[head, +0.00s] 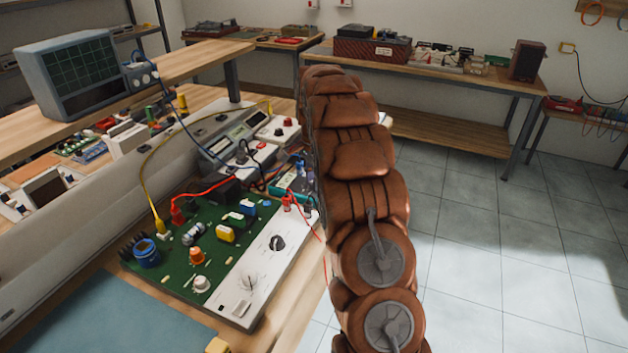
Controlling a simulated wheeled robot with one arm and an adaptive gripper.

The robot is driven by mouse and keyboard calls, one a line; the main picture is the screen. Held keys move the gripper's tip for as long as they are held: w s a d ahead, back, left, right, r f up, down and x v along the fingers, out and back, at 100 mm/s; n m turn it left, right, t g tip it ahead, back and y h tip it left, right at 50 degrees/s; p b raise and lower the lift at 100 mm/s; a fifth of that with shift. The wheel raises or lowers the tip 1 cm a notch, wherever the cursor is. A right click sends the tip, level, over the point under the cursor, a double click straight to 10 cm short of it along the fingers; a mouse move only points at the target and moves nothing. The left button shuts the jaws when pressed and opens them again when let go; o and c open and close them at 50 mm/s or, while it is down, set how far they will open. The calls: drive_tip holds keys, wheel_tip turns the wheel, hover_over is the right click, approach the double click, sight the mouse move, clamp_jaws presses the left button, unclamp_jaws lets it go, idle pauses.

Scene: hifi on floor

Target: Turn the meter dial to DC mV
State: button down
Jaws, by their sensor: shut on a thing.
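A grey bench instrument with a small display (236,133), likely the meter, stands on the workbench left of my arm. A dark knob (241,153) shows on its front; its pointer and markings are too small to read. A white panel (262,262) on the near green circuit board carries another black knob (277,243). My brown arm runs from the bottom of the head view up past the bench's right side. Its far end and my gripper are not visible.
The green circuit board (196,262) holds several coloured parts and red and yellow leads. A yellow cable (160,168) arches over the bench. A monitor-like oscilloscope (70,75) stands on the raised shelf. The tiled floor (480,240) at right is clear.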

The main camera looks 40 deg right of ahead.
drive_tip(key=c, duration=0.9)
unclamp_jaws()
drive_tip(key=shift+r, duration=0.1)
wheel_tip(320, 180, up, 12)
drive_tip(key=shift+f, duration=0.1)
idle(0.4)
